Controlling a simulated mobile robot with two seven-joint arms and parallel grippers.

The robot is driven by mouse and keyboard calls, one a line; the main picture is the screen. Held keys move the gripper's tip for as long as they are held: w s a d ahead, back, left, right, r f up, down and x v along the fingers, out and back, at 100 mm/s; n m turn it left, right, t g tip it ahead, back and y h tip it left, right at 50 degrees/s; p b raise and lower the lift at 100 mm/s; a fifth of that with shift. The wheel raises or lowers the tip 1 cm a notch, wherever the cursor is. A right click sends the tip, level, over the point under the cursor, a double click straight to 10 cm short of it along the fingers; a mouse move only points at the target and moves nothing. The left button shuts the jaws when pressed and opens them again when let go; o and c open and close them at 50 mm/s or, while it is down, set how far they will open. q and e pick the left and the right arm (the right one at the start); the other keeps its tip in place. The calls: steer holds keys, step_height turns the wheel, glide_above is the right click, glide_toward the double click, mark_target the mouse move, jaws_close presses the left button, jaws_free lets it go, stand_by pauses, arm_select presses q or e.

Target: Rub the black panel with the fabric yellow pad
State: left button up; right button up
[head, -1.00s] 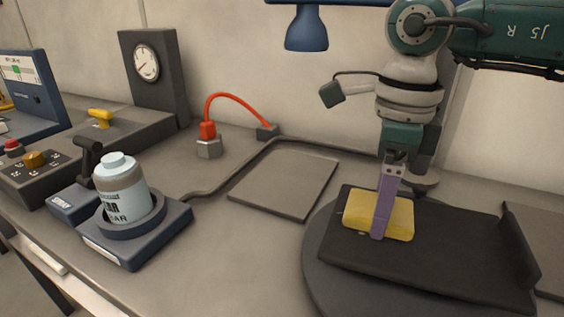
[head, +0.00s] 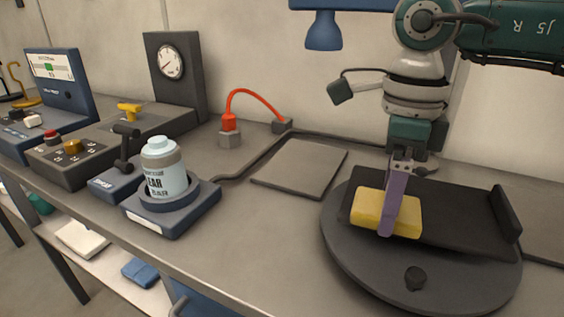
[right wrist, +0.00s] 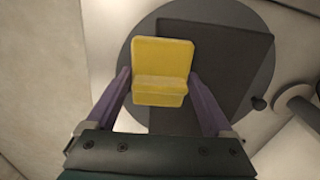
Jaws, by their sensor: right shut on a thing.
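The yellow fabric pad (head: 371,211) is held between the purple fingers of my right gripper (head: 391,232). In the right wrist view the pad (right wrist: 162,70) sits between the two fingers (right wrist: 160,84). The black panel (head: 455,222) lies on a round dark turntable (head: 355,262), with a raised lip at its right end. The pad is over the left part of the panel; whether it touches cannot be told for sure. The panel also shows in the right wrist view (right wrist: 232,65), beside and behind the pad. My left gripper is not in view.
A black knob (head: 415,278) stands on the turntable's front. A flat grey plate (head: 300,166) lies left of the turntable. A jar (head: 165,170) in a blue holder, a red cable (head: 255,94) and a gauge box (head: 172,75) stand farther left. A blue lamp (head: 323,30) hangs above.

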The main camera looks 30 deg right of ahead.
steer(key=r, duration=0.1)
steer(key=r+p, duration=0.1)
steer(key=r, duration=0.1)
steer(key=shift+w+d, duration=0.2)
steer(key=shift+r+p, duration=1.6)
steer(key=shift+r, duration=0.55)
